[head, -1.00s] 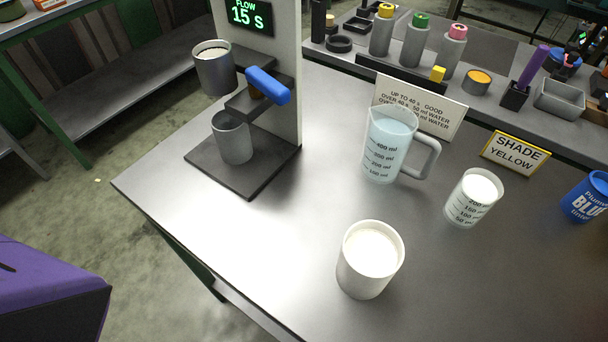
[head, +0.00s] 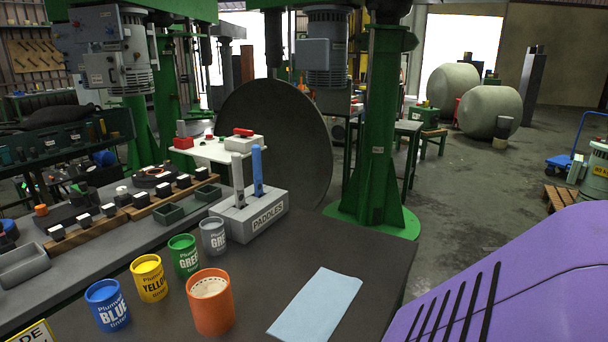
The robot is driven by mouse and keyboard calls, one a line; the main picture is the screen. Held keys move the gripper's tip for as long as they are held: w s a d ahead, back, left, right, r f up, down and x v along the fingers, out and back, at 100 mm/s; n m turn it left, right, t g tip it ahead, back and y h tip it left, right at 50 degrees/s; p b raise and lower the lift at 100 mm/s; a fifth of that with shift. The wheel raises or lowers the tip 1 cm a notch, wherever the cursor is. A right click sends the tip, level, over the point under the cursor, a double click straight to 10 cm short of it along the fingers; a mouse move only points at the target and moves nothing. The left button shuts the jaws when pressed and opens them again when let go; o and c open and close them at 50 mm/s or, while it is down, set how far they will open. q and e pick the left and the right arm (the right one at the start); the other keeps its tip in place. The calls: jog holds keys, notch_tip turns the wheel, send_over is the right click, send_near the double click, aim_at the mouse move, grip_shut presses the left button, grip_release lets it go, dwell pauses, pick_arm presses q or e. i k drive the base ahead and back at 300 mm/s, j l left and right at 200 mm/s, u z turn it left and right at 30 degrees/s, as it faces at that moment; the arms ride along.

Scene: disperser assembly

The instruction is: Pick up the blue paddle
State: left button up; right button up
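The blue paddle (head: 257,170) stands upright in a grey holder block labelled PADDLES (head: 262,216) at the back of the table. A grey paddle (head: 238,178) stands upright just left of it in the same block. The lower ends of both paddles are hidden in the block. Neither of my grippers shows in the head view.
Blue (head: 107,305), yellow (head: 149,278), green (head: 184,255) and grey (head: 213,237) tinter tins stand in front of the holder. An orange cup (head: 210,303) stands nearer, beside a light blue cloth (head: 315,305). The table right of the holder is clear. A green column (head: 378,130) rises behind.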

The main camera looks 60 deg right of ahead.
aim_at(256, 153)
jog(key=z, duration=1.5)
jog(key=k+l, duration=0.15)
jog(key=l, duration=0.1)
